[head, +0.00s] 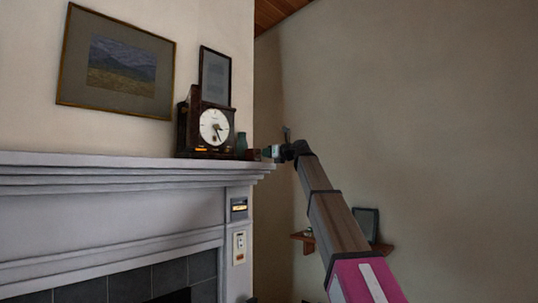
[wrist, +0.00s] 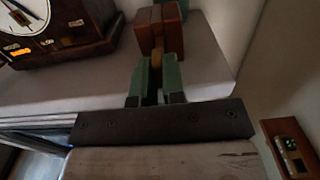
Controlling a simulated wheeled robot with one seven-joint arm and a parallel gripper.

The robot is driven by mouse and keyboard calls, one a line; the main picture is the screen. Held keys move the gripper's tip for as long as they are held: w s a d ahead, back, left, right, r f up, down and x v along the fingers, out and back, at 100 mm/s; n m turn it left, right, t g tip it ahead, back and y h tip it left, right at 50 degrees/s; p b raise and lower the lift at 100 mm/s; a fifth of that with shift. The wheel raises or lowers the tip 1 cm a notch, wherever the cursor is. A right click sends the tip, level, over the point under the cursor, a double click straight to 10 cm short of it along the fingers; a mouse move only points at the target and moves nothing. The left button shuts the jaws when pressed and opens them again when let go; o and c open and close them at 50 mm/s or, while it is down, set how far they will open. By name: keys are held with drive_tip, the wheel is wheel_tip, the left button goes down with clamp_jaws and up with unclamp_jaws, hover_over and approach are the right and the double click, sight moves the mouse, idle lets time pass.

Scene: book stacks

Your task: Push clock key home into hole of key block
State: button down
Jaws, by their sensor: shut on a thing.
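The key block (wrist: 172,30) is a reddish-brown block standing on the mantel, straight ahead of my fingers in the wrist view. In the head view the block (head: 253,155) sits near the mantel's right end. My gripper (wrist: 157,68) has green fingers and is shut on the clock key (wrist: 157,53), a small brass-yellow piece showing between the fingertips and the block. The key appears to meet the block's near face. The hole is hidden, and I cannot tell how deep the key is. In the head view my gripper (head: 267,152) is just right of the block.
The dark wooden clock (head: 213,127) stands left of the block on the white mantel (head: 120,170). A green vase (head: 241,144) stands between clock and block. A small wall shelf (wrist: 289,147) is low at the right. The mantel between clock and block is clear.

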drive_tip(key=shift+x, duration=1.3)
drive_tip(key=c, duration=1.1)
unclamp_jaws()
drive_tip(key=shift+d, duration=0.1)
drive_tip(key=v, duration=1)
drive_tip(key=shift+s+d, duration=0.2)
drive_tip(key=shift+s, duration=0.1)
